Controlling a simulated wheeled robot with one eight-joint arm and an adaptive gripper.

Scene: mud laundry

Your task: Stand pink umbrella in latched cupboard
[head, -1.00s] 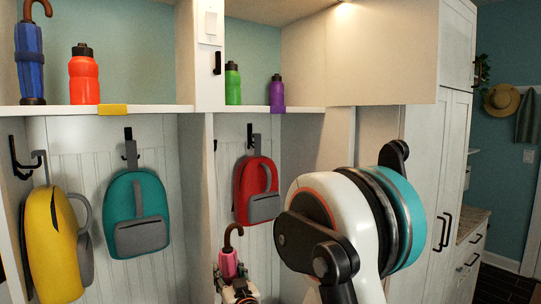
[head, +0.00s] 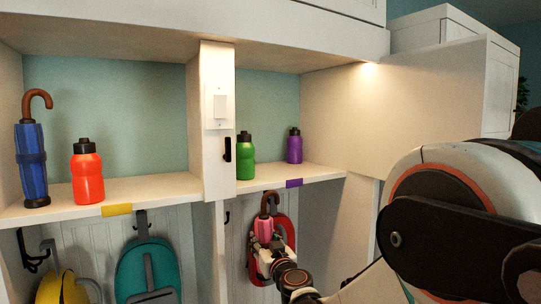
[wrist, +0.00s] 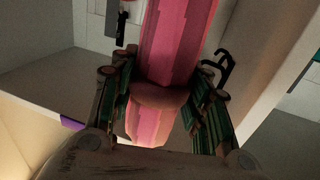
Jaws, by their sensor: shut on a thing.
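The pink umbrella (head: 264,228) has a brown hooked handle on top and stands roughly upright. My gripper (head: 263,247) is shut on its lower part, in front of the red backpack and below the right shelf's front edge. In the wrist view the umbrella (wrist: 178,45) runs between both fingers of my gripper (wrist: 160,88). The right upper compartment (head: 268,100) is open at the front, with a black latch (head: 227,149) on its left post. A cream panel (head: 415,100) at its right looks like its swung-open door. The umbrella's lower end is hidden in the head view.
A green bottle (head: 246,158) and a purple bottle (head: 294,148) stand in the right compartment, with bare shelf around them. The left compartment holds a blue umbrella (head: 31,160) and an orange bottle (head: 88,175). Backpacks hang below, including the teal one (head: 148,265).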

